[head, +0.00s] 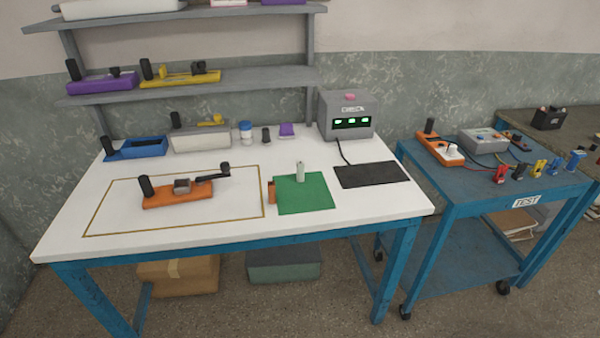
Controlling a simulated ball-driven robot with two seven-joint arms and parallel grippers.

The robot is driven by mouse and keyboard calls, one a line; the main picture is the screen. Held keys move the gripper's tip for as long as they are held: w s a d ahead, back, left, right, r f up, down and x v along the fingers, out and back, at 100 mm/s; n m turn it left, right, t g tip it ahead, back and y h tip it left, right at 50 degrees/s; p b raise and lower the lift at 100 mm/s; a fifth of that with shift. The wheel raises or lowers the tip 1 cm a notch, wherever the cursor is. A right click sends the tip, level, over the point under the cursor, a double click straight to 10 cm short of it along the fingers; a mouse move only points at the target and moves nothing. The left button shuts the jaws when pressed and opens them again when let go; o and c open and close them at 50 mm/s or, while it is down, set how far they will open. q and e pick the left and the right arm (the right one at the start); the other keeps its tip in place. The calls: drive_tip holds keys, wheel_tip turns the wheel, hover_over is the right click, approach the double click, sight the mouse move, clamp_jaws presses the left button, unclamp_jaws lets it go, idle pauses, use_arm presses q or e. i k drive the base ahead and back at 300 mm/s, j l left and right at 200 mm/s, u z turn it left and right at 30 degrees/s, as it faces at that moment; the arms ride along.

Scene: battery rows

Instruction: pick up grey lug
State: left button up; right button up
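I cannot tell for certain which thing is the grey lug. A small grey block (182,186) sits on an orange fixture (165,198), between its black post and its black crank-like arm. A pale, light-grey upright piece (300,172) stands on the green mat (305,198) at the middle right of the white table. A small orange-brown block (271,192) is at the mat's left edge. Neither of my grippers is in view, and nothing is seen touching these things.
On the white table (110,222) stand a blue tray (137,148), a grey box (200,138), a jar (246,132), a grey device (347,115) and a black pad (371,174). Shelves (200,91) rise behind. A blue cart (470,185) with coloured clamps is at right. The table's front is clear.

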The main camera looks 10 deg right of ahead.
sight(300, 164)
drive_tip(key=i+j+z, duration=0.1)
drive_tip(key=i, duration=0.35)
drive_tip(key=i+j+z, duration=0.1)
drive_tip(key=i, duration=0.3)
